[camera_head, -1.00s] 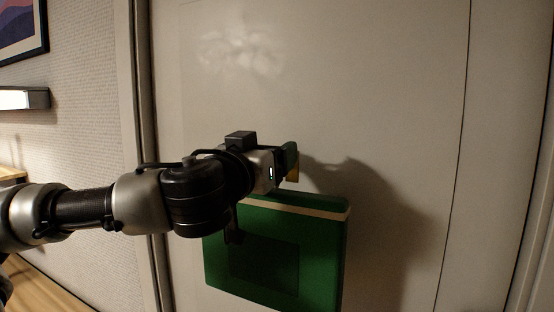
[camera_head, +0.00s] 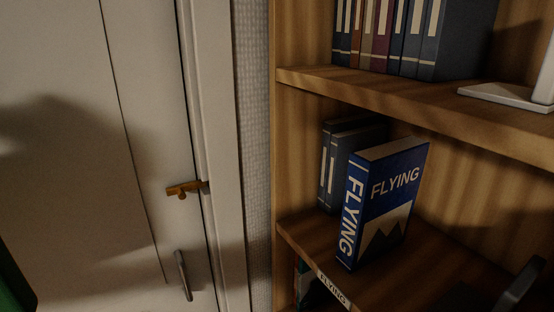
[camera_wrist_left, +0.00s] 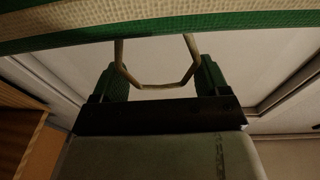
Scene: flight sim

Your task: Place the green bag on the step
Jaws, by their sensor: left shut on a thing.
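The green bag (camera_wrist_left: 160,34) spans the top of the left wrist view, green with a cream band. A sliver of the bag (camera_head: 14,284) shows at the lower left edge of the head view. My left gripper (camera_wrist_left: 160,70) is shut on the bag's pale loop handle, which passes between its two green-padded fingers. The left gripper is outside the head view, and my right gripper is in neither view. I cannot make out a step in either view.
A pale door (camera_head: 70,120) with a brass latch (camera_head: 184,188) and a handle (camera_head: 183,275) fills the left. A wooden bookshelf (camera_head: 360,88) stands at right, holding a blue FLYING book (camera_head: 385,200) and several dark books. A dark item at the lower right is unclear.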

